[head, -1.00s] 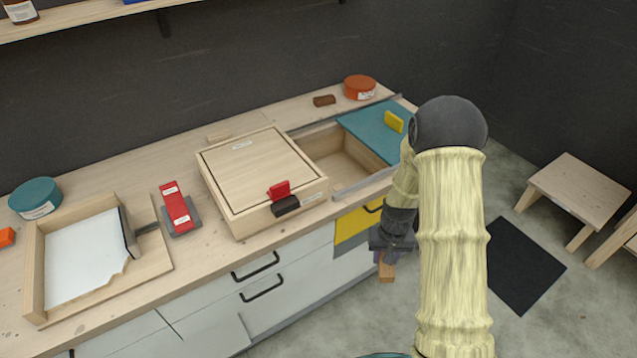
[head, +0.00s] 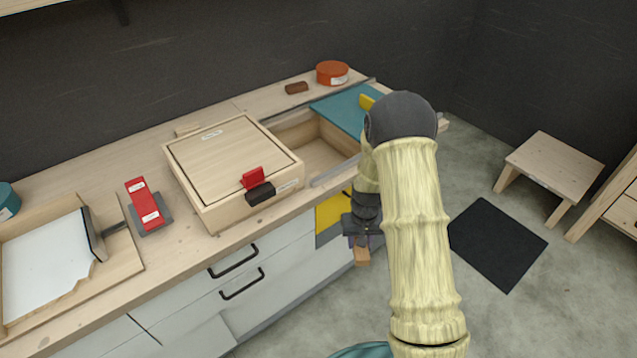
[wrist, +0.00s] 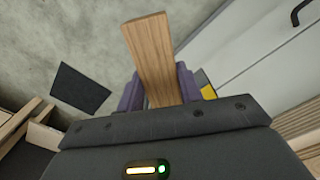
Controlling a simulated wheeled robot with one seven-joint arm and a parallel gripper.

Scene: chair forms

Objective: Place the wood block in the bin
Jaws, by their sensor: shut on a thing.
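The wood block (head: 362,257) is a plain light-brown bar, held in my gripper (head: 360,241). In the wrist view the block (wrist: 150,50) sticks out between the purple fingers of my gripper (wrist: 158,88), which are shut on it. My gripper is in front of the counter's cabinet fronts, below the worktop, with the block pointing down over the floor. An open wooden compartment (head: 318,155) is sunk in the worktop, partly covered by a teal panel (head: 340,108). A wooden box (head: 220,160) with a closed lid stands left of it. I cannot tell which is the bin.
A red latch (head: 253,178) is on the box's front. A red-and-grey tool (head: 145,205) and a paper tray (head: 45,265) lie left. A brown block (head: 297,88) and an orange tin (head: 332,72) are at the back. A stool (head: 550,165) and black mat (head: 495,243) are right.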

